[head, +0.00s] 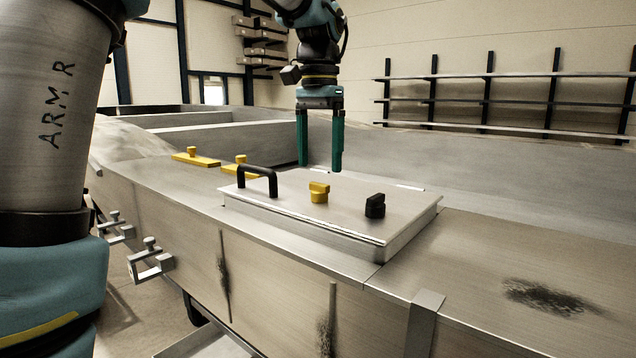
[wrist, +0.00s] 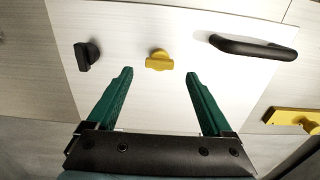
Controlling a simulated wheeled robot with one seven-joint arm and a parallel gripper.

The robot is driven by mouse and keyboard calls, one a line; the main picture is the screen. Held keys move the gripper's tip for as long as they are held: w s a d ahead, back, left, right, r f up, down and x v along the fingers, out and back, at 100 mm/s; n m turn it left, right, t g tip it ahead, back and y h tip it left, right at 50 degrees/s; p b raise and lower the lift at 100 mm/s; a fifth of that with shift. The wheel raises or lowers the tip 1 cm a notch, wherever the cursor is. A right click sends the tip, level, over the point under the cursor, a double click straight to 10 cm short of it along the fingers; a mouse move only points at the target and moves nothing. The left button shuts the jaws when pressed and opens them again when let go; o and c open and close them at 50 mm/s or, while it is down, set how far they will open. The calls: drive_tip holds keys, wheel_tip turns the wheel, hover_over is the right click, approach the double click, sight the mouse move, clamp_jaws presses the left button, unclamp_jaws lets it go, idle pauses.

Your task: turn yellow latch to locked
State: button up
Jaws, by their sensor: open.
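The yellow latch (head: 319,192) is a small knob standing on the flat metal hatch lid (head: 290,215), between a black handle and a black latch. It also shows in the wrist view (wrist: 159,60), ahead of the fingertips and roughly midway between them. My gripper (head: 320,170) points down above the far side of the lid, with its two green fingers apart and empty. In the wrist view my gripper (wrist: 158,78) has the latch just beyond its fingertips, not touching it. I cannot tell the latch's lock state from any marking.
A black latch (head: 375,206) stands right of the yellow one, and an arched black handle (head: 258,180) stands left. Yellow fittings (head: 196,158) lie on the deck further left. Metal clamps (head: 150,262) hang on the near side. The deck right of the lid is bare apart from a dark stain (head: 548,297).

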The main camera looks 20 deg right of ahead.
sight(319, 183)
drive_tip(key=shift+f, duration=2.75)
drive_tip(key=shift+c, duration=0.3)
clamp_jaws()
